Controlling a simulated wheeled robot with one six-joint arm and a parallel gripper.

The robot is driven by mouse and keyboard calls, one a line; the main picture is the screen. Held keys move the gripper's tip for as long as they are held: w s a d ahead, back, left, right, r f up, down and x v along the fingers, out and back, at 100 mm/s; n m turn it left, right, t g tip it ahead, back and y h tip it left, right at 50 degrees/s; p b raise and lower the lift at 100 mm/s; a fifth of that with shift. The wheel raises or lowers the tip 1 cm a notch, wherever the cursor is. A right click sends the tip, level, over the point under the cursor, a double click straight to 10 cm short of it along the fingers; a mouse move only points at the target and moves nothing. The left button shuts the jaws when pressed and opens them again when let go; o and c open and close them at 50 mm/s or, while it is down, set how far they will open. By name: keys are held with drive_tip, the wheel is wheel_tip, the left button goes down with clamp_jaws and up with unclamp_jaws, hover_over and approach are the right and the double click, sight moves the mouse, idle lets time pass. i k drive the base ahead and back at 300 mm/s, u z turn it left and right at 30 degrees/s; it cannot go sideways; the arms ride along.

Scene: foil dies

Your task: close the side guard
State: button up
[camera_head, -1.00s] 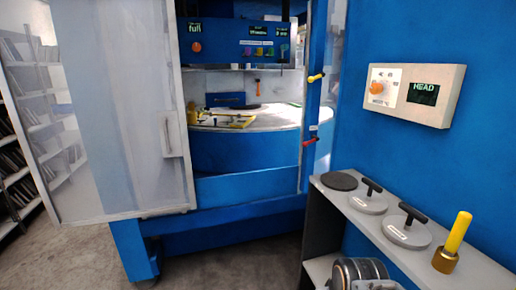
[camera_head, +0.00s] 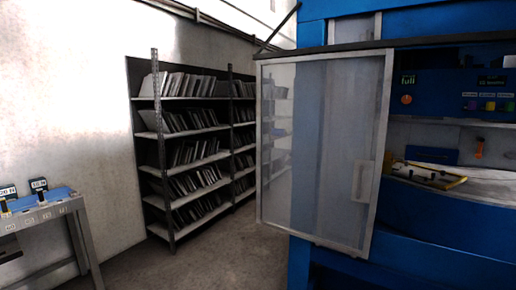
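The side guard (camera_head: 290,150) is a clear sliding panel in a light grey frame. It hangs from a dark rail (camera_head: 430,42) on the front of the blue machine (camera_head: 312,33). The panel stands to the left of the machine's opening, partly past the machine's left edge, so the opening is uncovered. A pale upright handle (camera_head: 362,181) sits near the panel's right edge. My gripper is not in view.
Inside the opening are a control panel with coloured knobs (camera_head: 488,105) and a yellow tool (camera_head: 432,176) on a round bed. Shelves of thin plates (camera_head: 190,150) stand at the back wall. A grey bench (camera_head: 45,212) is at the left. Grey floor between is clear.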

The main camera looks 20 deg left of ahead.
sight(366, 179)
drive_tip(key=u, duration=0.9)
drive_tip(key=i, duration=2.4)
drive_tip(key=z, duration=0.05)
